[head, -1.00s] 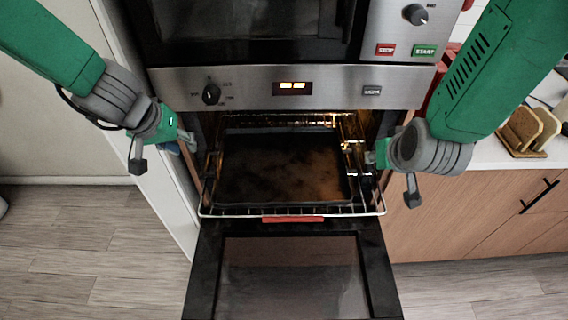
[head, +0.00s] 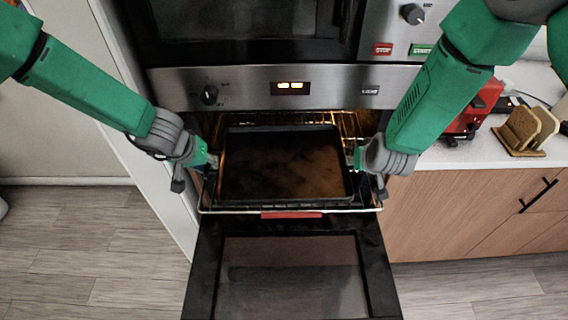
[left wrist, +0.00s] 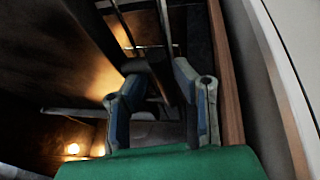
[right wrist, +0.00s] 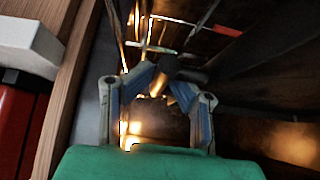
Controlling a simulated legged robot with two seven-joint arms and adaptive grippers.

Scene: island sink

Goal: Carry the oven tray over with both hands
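The dark, shallow oven tray (head: 283,199) is level in the open oven, at or just above the wire rack. Its inside is brown and stained. My left gripper (head: 212,160) is at the tray's left side, with its fingers on either side of a dark piece of rim in the left wrist view (left wrist: 158,72). My right gripper (head: 356,158) is at the right side; its fingertips close around a dark part of the tray edge in the right wrist view (right wrist: 166,72). The exact contacts are dark and partly hidden.
The oven door (head: 290,275) hangs open below the tray. The wire rack (head: 230,209) sticks out at the front. Oven walls and cabinet edges are close beside both grippers. A counter at right holds a red appliance (head: 468,118) and a wooden rack (head: 523,128).

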